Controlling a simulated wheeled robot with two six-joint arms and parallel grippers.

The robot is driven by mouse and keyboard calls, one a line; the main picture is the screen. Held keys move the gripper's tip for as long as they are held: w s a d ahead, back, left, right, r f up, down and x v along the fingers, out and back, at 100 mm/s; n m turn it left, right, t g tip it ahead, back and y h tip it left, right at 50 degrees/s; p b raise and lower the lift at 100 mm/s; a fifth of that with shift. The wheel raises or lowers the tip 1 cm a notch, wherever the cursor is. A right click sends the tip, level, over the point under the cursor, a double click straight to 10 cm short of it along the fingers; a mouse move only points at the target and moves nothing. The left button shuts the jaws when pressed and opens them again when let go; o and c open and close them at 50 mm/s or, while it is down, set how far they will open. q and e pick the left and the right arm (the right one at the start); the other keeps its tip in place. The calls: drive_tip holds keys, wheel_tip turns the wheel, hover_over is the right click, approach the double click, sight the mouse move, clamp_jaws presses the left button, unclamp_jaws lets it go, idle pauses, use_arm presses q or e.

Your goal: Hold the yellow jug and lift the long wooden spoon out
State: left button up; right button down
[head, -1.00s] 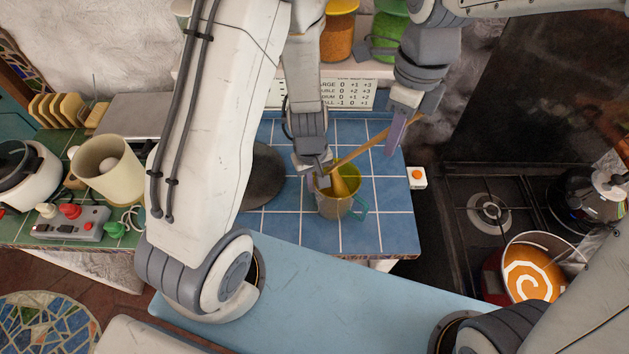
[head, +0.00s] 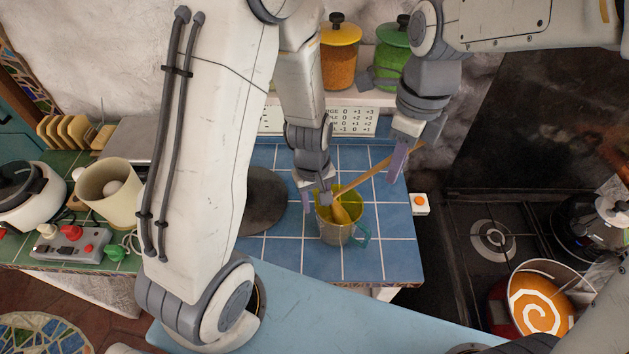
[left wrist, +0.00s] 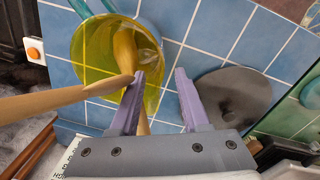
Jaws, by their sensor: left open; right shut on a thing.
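The yellow jug (head: 333,232), see-through with a teal handle, stands upright on the blue tiles. It also shows in the left wrist view (left wrist: 88,50). The wooden spoon (head: 371,174) leans in it, its bowl low inside and its handle slanting up right. My right gripper (head: 398,160) is shut on the handle's upper part. My left gripper (left wrist: 160,76) is open at the jug's rim, one finger overlapping the jug and the other outside it. In the wrist view another wooden piece (left wrist: 143,126) shows between the fingers; I cannot tell whether it is a separate utensil.
A dark round plate (head: 264,200) lies left of the jug. A small box with an orange button (head: 420,203) sits right of the counter's edge, beside the stove (head: 470,235). An orange-filled pot (head: 537,310) is at the right. Jars (head: 340,65) stand on the shelf behind.

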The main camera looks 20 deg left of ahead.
use_arm(q)
wheel_tip(320, 180, up, 8)
drive_tip(key=shift+s+a+r, duration=0.1)
drive_tip(key=shift+a, duration=0.05)
use_arm(e)
drive_tip(key=shift+r+p, duration=0.75)
drive_tip(key=shift+p, duration=0.05)
use_arm(q)
drive_tip(key=shift+r, duration=0.85)
use_arm(e)
drive_tip(key=shift+f, duration=0.1)
